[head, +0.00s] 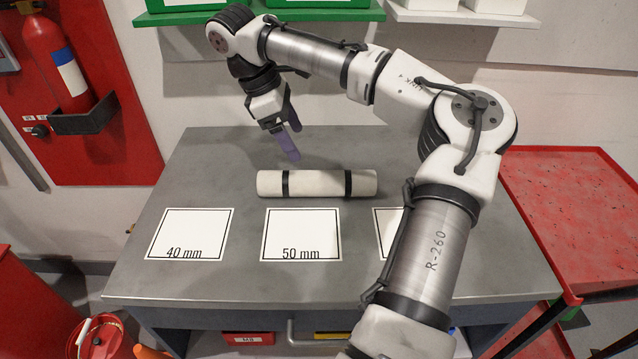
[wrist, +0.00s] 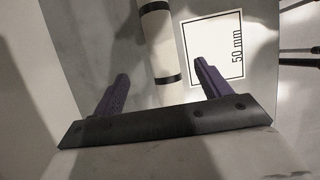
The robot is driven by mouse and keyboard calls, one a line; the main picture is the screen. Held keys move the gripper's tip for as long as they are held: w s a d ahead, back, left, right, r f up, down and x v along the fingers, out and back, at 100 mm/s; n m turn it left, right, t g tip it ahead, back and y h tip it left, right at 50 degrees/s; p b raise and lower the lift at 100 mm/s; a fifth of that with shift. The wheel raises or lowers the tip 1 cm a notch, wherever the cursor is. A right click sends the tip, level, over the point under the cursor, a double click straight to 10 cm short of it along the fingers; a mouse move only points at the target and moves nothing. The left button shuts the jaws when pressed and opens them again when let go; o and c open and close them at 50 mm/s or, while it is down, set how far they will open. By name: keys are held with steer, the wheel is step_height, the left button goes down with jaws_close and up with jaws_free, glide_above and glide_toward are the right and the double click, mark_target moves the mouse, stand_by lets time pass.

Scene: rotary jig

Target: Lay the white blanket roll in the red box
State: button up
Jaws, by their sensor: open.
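The white blanket roll (head: 316,184) lies on the grey table, left to right, with two black straps around it. In the wrist view the roll (wrist: 162,48) runs away from my gripper, its near end hidden behind the gripper's dark bar. My gripper (head: 291,142) has purple fingers, spread apart and empty. It hangs above and behind the roll in the head view, apart from it. In the wrist view the roll shows between the fingertips (wrist: 163,74). I cannot tell which red container is the red box; a red box-like thing (head: 35,310) stands at the lower left, partly cut off.
Printed squares marked 40 mm (head: 190,228) and 50 mm (head: 301,228) lie in front of the roll; a third is partly behind my arm. A red tray stand (head: 575,200) is at the right. A red bucket (head: 104,342) stands at lower left. The table's left side is clear.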

mark_target(313, 173)
steer(key=x, duration=0.6)
steer(key=shift+f, duration=0.25)
steer(key=shift+x, duration=2.6)
steer(key=shift+s+a, duration=0.1)
steer(key=shift+a, duration=0.05)
steer(key=c, duration=1.4)
steer(key=shift+c, duration=0.7)
steer(key=shift+r, duration=0.1)
